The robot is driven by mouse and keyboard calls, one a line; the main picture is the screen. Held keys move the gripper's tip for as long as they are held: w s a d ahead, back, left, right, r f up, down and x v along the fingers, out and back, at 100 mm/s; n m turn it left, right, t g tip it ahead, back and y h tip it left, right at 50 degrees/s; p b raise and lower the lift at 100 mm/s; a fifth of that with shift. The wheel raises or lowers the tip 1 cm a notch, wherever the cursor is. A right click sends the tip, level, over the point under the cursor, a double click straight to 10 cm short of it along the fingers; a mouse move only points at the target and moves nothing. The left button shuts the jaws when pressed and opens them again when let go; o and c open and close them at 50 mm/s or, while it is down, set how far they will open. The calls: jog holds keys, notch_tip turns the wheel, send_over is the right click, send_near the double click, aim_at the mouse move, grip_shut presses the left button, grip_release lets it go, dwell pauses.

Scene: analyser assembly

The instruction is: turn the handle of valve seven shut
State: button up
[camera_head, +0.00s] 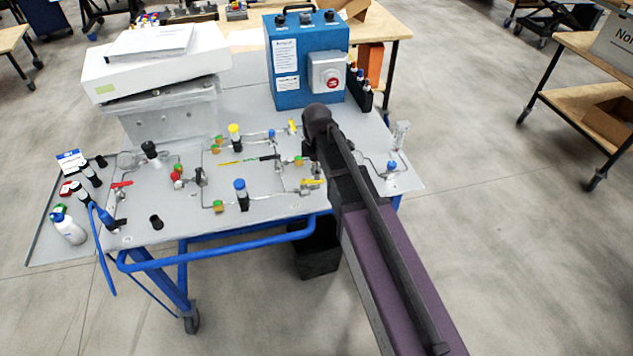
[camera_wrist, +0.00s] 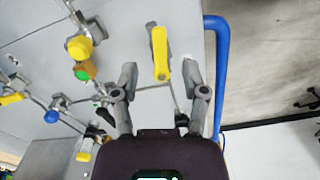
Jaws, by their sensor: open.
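A yellow lever handle (camera_wrist: 160,52) stands upright in the wrist view, between and a little beyond my fingertips. It appears to be the yellow handle (camera_head: 312,182) lying crosswise near the panel's front edge in the head view. No valve number is readable. My gripper (camera_wrist: 160,72) is open, with one finger on each side of the handle's lower end. Gaps show between the handle and both fingers, so it is not gripped. In the head view my arm covers the gripper. The handle's pivot is hard to make out.
A green and orange fitting (camera_wrist: 83,71) and a yellow knob (camera_wrist: 79,47) are left of my fingers. The blue rail (camera_wrist: 216,75) runs close on the right. A blue box (camera_head: 300,60) stands at the panel's back. Thin pipes and several other valves cover the panel (camera_head: 140,228).

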aim_at(312, 181)
jog(key=shift+f+b, duration=1.5)
jog(key=shift+f, duration=0.3)
grip_shut()
